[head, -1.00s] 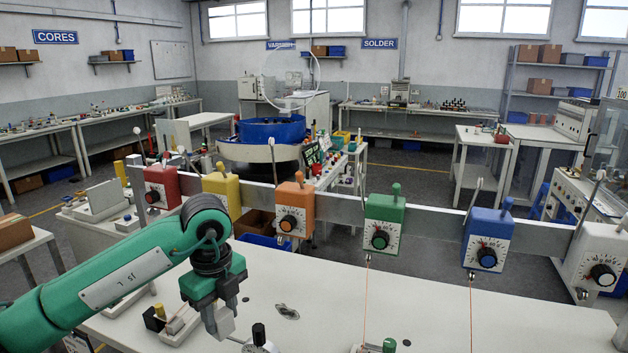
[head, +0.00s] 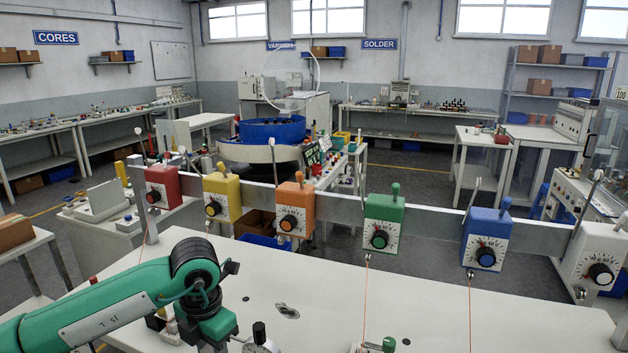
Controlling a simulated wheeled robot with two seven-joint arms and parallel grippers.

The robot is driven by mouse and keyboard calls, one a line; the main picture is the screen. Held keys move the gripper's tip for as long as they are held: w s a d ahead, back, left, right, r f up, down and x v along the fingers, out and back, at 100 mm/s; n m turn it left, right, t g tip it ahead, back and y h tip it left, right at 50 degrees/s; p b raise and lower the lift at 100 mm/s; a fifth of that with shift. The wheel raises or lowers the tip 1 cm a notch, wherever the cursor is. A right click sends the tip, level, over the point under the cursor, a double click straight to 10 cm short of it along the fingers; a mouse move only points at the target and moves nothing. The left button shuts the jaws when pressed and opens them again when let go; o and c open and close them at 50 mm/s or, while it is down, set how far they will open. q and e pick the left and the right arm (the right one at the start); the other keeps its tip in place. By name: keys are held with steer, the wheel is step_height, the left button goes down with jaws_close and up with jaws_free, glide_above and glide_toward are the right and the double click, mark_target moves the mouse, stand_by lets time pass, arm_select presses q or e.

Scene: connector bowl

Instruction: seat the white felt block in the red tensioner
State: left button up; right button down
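The red tensioner (head: 161,187) hangs at the left end of the metal rail, with a black knob and a white dial on its front. My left gripper (head: 210,342) is low in the head view, in front of and below the red tensioner, well apart from it. Its fingers are cut off by the bottom edge, so I cannot see whether they hold anything. I cannot make out the white felt block in this frame. My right gripper is not in view.
Yellow (head: 222,197), orange (head: 296,208), green (head: 384,222), blue (head: 487,238) and white (head: 599,256) tensioners line the rail (head: 340,207). Thin wires run down from some. The white table (head: 330,300) has free room in its middle; small parts sit near its front edge.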

arm_select(q)
steer(key=m, duration=0.1)
steer(key=f+m, duration=0.1)
steer(key=m, duration=0.1)
steer(key=s+m, duration=0.1)
steer(key=m, duration=0.1)
steer(key=shift+s+a+f, duration=0.1)
steer(key=shift+a+f, duration=0.15)
steer(key=shift+f, duration=0.15)
steer(key=s+a+f+m, duration=0.1)
steer(key=s+f+m, duration=0.2)
steer(key=m, duration=0.9)
steer(key=s+a+f+m, duration=0.1)
steer(key=s+f+m, duration=0.3)
steer(key=m, duration=0.8)
steer(key=shift+m, duration=0.4)
